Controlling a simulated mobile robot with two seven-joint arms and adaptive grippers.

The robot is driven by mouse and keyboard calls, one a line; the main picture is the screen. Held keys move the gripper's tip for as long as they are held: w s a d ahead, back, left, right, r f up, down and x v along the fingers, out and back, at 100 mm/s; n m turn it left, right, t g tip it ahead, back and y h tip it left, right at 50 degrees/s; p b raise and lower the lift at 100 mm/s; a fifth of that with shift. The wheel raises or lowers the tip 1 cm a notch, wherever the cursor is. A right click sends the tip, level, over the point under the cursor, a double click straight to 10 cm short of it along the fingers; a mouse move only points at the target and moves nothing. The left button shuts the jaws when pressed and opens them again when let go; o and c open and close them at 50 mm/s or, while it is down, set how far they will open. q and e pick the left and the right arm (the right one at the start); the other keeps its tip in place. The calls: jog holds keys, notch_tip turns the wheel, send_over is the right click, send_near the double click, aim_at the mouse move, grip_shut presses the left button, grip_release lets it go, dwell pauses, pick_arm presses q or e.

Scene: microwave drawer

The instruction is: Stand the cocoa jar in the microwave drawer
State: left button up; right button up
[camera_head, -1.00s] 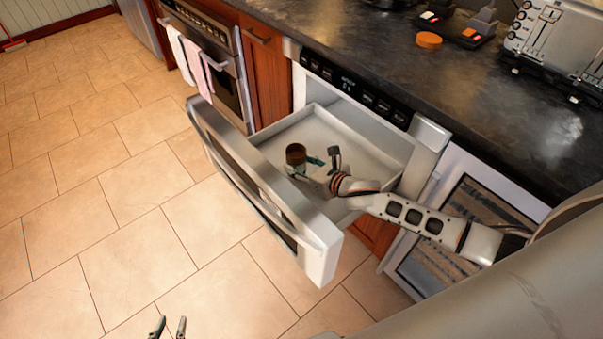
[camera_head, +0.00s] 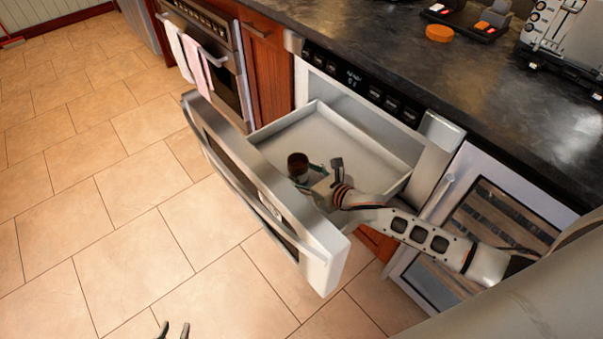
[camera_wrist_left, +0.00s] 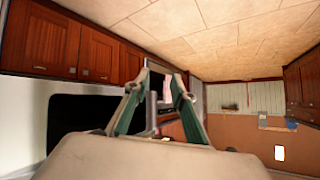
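The brown cocoa jar (camera_head: 297,161) is upright inside the pulled-out microwave drawer (camera_head: 372,146), near the front panel. My right gripper (camera_head: 306,175) has its fingers around the jar from the right. The jar's lower part is partly hidden by the fingers, and I cannot tell if it touches the drawer floor. My left gripper (camera_head: 174,331) is at the bottom edge of the head view, away from the drawer. In the left wrist view its fingers (camera_wrist_left: 158,88) are apart with nothing between them.
The drawer's front panel (camera_head: 262,205) stands out over the tiled floor. The drawer tray is otherwise empty. The dark counter (camera_head: 400,60) above holds an orange disc (camera_head: 439,33) and a toaster (camera_head: 570,40). An oven (camera_head: 205,45) with towels stands at the left.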

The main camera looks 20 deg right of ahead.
pick_arm(q)
jog(key=shift+s+f, duration=0.1)
jog(key=shift+s, duration=0.1)
jog(key=shift+a, duration=0.1)
pick_arm(e)
jog(key=shift+r, duration=0.1)
jog(key=shift+s+r, duration=0.15)
pick_arm(q)
jog(key=p, duration=0.2)
jog(key=shift+s+a+r+p, duration=0.15)
jog(key=shift+s+r+p, duration=0.05)
jog(key=shift+s+p, duration=0.1)
pick_arm(e)
jog(key=v, duration=1.1)
jog(key=shift+s+d, duration=0.15)
jog(key=shift+s, duration=0.15)
pick_arm(q)
jog(key=shift+w+r, duration=0.15)
jog(key=shift+r, duration=0.05)
pick_arm(e)
jog(key=shift+r, duration=0.1)
